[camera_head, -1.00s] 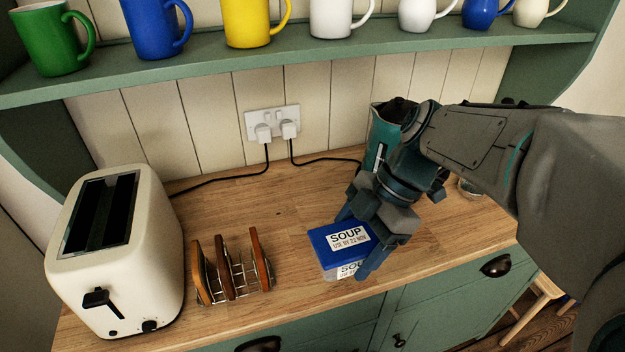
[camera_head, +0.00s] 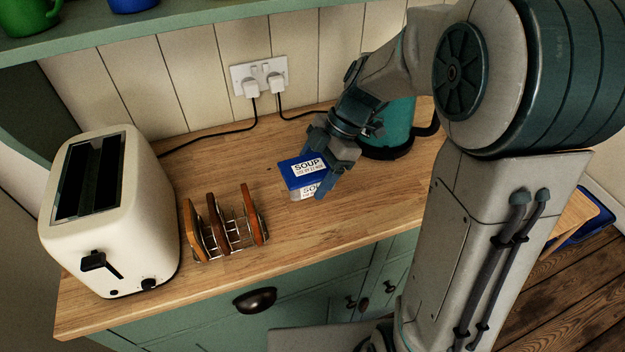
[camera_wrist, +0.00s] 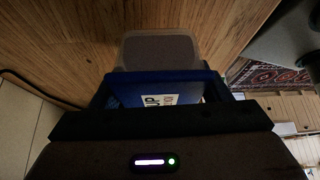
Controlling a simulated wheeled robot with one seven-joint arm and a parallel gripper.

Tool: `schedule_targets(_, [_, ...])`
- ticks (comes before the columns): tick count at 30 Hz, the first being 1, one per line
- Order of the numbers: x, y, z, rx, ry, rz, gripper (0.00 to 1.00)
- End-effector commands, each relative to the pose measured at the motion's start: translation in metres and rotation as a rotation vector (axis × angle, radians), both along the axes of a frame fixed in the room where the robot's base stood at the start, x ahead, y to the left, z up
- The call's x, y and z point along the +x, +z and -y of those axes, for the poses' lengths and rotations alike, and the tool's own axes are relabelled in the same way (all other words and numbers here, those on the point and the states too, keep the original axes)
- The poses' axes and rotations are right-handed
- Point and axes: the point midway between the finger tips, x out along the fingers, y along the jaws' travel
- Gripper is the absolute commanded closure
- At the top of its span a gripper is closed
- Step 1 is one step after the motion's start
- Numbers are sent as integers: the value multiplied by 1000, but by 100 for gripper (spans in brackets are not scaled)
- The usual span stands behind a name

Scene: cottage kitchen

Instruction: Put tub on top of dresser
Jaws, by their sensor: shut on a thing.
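The tub (camera_head: 300,178) has a blue lid and a white label reading SOUP. It is at the dresser's wooden top (camera_head: 290,225), between the toast rack and the kettle; I cannot tell whether it touches the wood. My gripper (camera_head: 318,172) is shut on the tub, with fingers on either side. In the wrist view the tub's blue lid (camera_wrist: 125,92) sits between the fingers, and its clear body shows beyond. Part of the tub is hidden by my gripper.
A cream toaster (camera_head: 110,215) stands at the left, with a toast rack (camera_head: 225,228) beside it. A teal kettle (camera_head: 392,125) stands close behind my gripper. Black cords run from the wall sockets (camera_head: 259,75). A mug shelf (camera_head: 200,20) overhangs the back. The front wood strip is clear.

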Motion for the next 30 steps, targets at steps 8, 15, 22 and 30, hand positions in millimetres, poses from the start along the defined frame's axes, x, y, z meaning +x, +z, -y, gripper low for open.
schedule_targets(8, [1,-32,-1,0,-1,-5,61])
schedule_targets(15, [2,-41,-1,0,0,1,61])
schedule_targets(22, [2,-44,0,1,-1,2,61])
schedule_targets(30, [2,-43,0,0,-1,0,7])
